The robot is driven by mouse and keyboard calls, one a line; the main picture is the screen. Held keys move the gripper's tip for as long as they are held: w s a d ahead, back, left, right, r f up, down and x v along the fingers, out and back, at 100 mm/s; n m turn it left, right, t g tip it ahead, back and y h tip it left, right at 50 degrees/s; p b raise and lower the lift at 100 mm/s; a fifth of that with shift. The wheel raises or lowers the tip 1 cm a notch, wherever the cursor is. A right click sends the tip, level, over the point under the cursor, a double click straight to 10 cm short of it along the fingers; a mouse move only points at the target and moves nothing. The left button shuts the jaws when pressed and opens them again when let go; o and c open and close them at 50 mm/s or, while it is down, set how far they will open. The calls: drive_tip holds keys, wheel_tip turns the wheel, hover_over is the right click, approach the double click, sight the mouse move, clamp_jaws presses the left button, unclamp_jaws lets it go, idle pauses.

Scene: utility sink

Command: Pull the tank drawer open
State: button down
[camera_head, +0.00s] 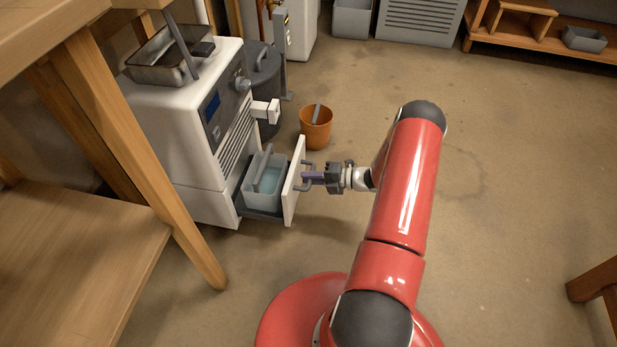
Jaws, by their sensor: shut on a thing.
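The tank drawer (291,196) sticks out from the lower part of a white machine (185,140). Its white front panel stands clear of the machine's body. Inside the drawer sits a translucent grey tank (262,199) with a handle and bluish liquid in it. My gripper (313,177) is at the outer face of the drawer front, shut on the dark drawer handle (306,187). The fingertips and part of the handle overlap, so the exact contact is hard to see.
An orange bucket (316,131) stands on the floor just behind the drawer. A wooden table (75,240) with a slanting leg is at the left. A dark bin (264,75) stands behind the machine. The floor at the right is mostly clear.

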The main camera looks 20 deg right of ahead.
drive_tip(key=c, duration=1.5)
unclamp_jaws()
drive_tip(key=v, duration=0.7)
drive_tip(key=shift+s+d+p, duration=0.25)
drive_tip(key=shift+d+p, duration=0.05)
drive_tip(key=shift+r, duration=0.1)
